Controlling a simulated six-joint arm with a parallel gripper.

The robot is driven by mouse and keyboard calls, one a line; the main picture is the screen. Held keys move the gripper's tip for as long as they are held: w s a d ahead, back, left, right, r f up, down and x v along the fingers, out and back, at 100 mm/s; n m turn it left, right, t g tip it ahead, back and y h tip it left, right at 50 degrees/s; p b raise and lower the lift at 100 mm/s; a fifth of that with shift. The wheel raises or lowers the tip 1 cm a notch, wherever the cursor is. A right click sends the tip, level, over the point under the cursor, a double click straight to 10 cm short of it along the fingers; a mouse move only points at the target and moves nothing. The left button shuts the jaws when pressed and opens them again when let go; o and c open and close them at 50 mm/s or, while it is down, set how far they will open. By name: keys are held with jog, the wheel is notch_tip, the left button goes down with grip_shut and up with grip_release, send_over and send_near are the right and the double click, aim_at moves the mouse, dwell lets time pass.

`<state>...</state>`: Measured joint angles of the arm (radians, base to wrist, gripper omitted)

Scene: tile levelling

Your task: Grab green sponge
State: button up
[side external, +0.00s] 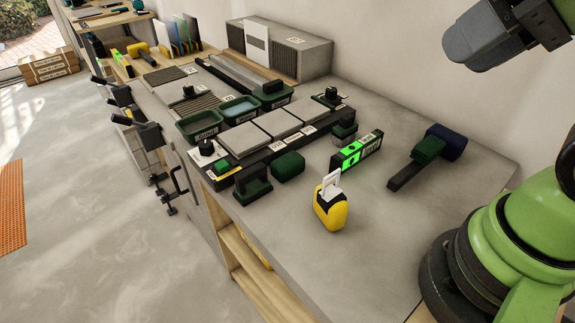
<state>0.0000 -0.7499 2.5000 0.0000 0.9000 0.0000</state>
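A dark green rounded block (288,166), which looks like the green sponge, lies on the grey worktop (395,225). It sits just in front of the row of grey tiles, right of a dark green handled tool. Nothing is touching it from above. My arm shows at the right edge and the upper right corner, well away from the block. I cannot make out my gripper's fingers in this view.
A yellow tool (330,208) with a white top stands in front of the sponge. Grey tiles (243,139) and green trays (198,122) lie behind. The front right worktop is clear.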

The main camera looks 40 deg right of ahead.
jog(key=o, duration=0.6)
jog(key=w+a+f+n+g, duration=0.1)
jog(key=w+f+n+g, duration=0.1)
jog(key=w+n, duration=0.55)
jog(key=w+f+n+g, duration=0.25)
jog(key=w+n, duration=0.25)
jog(key=w, duration=0.5)
jog(key=w+f+n, duration=0.2)
jog(key=f+n, duration=0.1)
jog(key=f, duration=0.2)
jog(key=w+a+f+n+g+h, duration=0.1)
jog(key=w+f+n, duration=0.1)
jog(key=f, duration=0.3)
jog(key=w+a+f+n+g+h, duration=0.1)
jog(key=w+f+n, duration=0.2)
jog(key=f+n, duration=0.1)
jog(key=shift+f+g, duration=0.25)
jog(key=shift+f, duration=0.5)
send_over(288, 159)
jog(key=shift+n, duration=0.25)
notch_tip(288, 159, down, 5)
jog(key=shift+s+a+r, duration=0.1)
jog(key=shift+r, duration=0.1)
jog(key=shift+f, duration=3.05)
